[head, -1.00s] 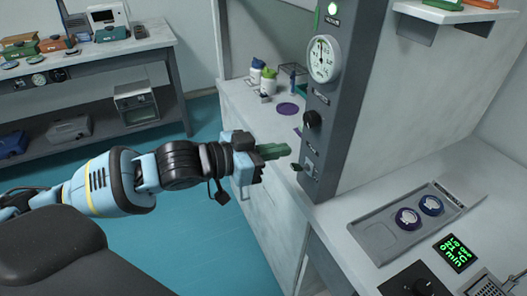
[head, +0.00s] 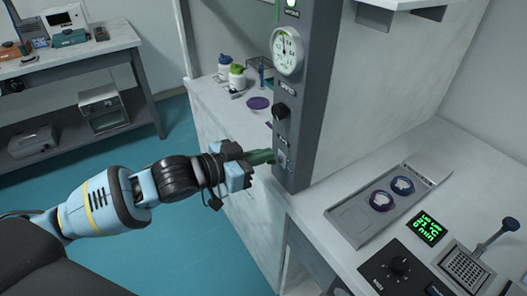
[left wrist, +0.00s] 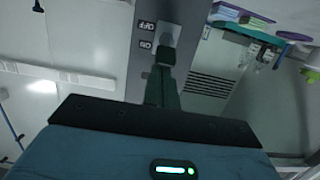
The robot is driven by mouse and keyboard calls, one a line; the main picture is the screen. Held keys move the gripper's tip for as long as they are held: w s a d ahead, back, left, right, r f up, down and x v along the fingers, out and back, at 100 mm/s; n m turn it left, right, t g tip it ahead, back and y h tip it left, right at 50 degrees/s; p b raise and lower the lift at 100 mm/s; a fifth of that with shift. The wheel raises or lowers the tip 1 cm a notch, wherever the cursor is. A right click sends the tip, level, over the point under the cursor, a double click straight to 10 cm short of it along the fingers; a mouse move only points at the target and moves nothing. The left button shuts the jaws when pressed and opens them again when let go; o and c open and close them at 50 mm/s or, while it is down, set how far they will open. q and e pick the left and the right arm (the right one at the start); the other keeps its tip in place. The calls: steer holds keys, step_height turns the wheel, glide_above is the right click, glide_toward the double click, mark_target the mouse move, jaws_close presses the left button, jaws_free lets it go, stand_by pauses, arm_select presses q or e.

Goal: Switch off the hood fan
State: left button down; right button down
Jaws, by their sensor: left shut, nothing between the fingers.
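The hood's grey control post (head: 297,120) stands right of centre in the head view. Near its foot is the fan switch (head: 283,161), partly covered by my left gripper (head: 272,157). The gripper's dark green fingers are shut and empty, with their tips at the switch. In the left wrist view, the shut fingers (left wrist: 163,88) point at the pale switch plate (left wrist: 170,32), beside upside-down OFF and ON labels. The fingers hide the lever, so I cannot tell its position or whether they touch it. My right gripper is not in view.
Above the switch are a black knob (head: 281,110), a round gauge (head: 287,51) and a lit green lamp (head: 292,4). Bottles (head: 237,76) stand on the hood's work surface behind. A tray with two round dishes (head: 390,200) lies on the right bench. Open floor lies left.

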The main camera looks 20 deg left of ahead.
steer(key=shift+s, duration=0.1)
arm_select(q)
steer(key=shift+s+a+f+t+b, duration=0.1)
steer(key=shift+s+f+t+b, duration=0.05)
steer(key=shift+f+t+b, duration=0.2)
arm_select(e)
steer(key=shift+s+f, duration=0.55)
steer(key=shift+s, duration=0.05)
